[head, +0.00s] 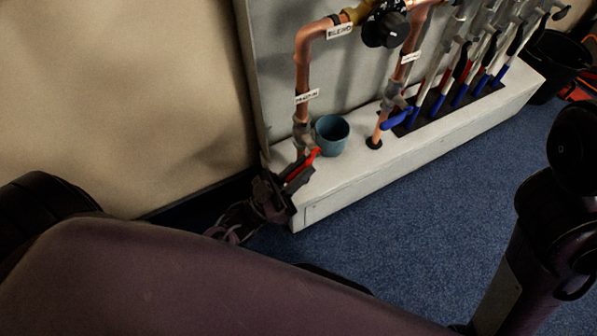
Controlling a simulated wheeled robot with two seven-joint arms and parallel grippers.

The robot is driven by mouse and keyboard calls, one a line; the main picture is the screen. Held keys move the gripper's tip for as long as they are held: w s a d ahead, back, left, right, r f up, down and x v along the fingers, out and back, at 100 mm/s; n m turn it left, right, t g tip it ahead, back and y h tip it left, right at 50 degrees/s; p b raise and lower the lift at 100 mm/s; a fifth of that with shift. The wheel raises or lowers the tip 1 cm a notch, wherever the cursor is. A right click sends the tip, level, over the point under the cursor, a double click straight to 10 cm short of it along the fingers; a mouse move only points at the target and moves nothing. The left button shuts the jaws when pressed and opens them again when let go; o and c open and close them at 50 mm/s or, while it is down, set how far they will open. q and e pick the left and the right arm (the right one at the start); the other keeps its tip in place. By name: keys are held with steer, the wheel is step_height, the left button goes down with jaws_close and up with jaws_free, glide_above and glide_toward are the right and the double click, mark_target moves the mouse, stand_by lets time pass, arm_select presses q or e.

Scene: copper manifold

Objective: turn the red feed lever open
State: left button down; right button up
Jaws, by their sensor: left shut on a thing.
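The red feed lever (316,153) sits on a valve (302,133) at the foot of the left copper pipe (302,70). It slants down and left from its upper end. My left gripper (291,178) is at the lever, shut on it; the fingers hide its lower part. My right gripper is not in view; only part of that arm shows at the right edge.
A teal cup (331,135) stands close right of the valve on the white ledge (340,185). A blue lever (397,119) is on the second pipe. Several red, white and blue handled tools (460,75) stand farther right. A black bucket (557,65) stands beyond. Blue carpet (420,200) lies clear in front.

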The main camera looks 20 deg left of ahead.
arm_select(q)
steer(key=shift+f, duration=0.15)
stand_by(0.3)
steer(key=c, duration=1.3)
jaws_free()
steer(key=shift+c, duration=0.2)
steer(key=p+v, duration=0.1)
steer(key=v, duration=0.6)
steer(key=shift+s+f, duration=0.25)
steer(key=shift+f, duration=0.05)
steer(key=shift+a, duration=0.15)
